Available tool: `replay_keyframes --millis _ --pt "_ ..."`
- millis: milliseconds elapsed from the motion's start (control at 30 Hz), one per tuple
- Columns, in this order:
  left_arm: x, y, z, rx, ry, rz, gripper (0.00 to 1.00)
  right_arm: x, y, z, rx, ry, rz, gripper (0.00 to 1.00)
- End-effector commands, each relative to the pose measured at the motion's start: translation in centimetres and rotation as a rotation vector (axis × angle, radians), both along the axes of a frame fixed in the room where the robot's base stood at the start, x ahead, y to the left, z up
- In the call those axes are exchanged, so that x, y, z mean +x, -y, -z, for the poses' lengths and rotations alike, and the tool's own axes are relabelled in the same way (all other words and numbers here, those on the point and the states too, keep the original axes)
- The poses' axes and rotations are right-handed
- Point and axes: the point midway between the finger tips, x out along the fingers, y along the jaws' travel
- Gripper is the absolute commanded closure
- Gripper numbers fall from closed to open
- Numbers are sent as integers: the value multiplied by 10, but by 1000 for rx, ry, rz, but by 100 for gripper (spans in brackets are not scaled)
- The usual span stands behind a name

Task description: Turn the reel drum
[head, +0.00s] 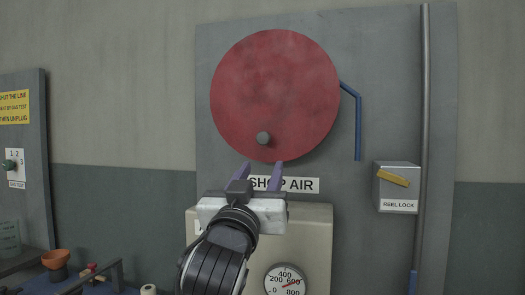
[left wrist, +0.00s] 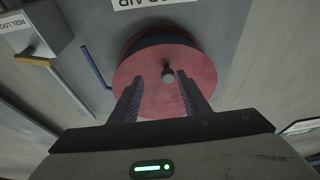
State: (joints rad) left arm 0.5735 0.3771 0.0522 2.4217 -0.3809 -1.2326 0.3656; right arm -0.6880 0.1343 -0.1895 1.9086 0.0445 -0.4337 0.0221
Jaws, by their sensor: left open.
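The reel drum (head: 275,90) is a large red disc on a grey wall panel. My right gripper is in neither view.
A reel lock box (head: 398,187) with a yellow handle (head: 393,178) is on the panel at right, beside a vertical pipe (head: 424,120). A blue hose (head: 357,125) hangs by the drum. A beige box with a gauge (head: 286,281) stands below. An orange funnel (head: 55,259) is at lower left.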

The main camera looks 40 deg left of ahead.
Motion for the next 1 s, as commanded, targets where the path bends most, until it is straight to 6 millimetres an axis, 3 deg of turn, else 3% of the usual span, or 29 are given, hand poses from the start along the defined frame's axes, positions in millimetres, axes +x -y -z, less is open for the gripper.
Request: replay_keyframes --millis 33,167,700,1000 --pt "-7 -4 -14 -2 34 -11 58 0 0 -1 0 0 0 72" --pt "-10 -10 -29 -8 69 -24 58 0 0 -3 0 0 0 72" --pt "57 -54 -63 -6 66 -24 58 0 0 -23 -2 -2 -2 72" --pt "66 -60 -65 -6 67 -23 58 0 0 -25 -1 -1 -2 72"
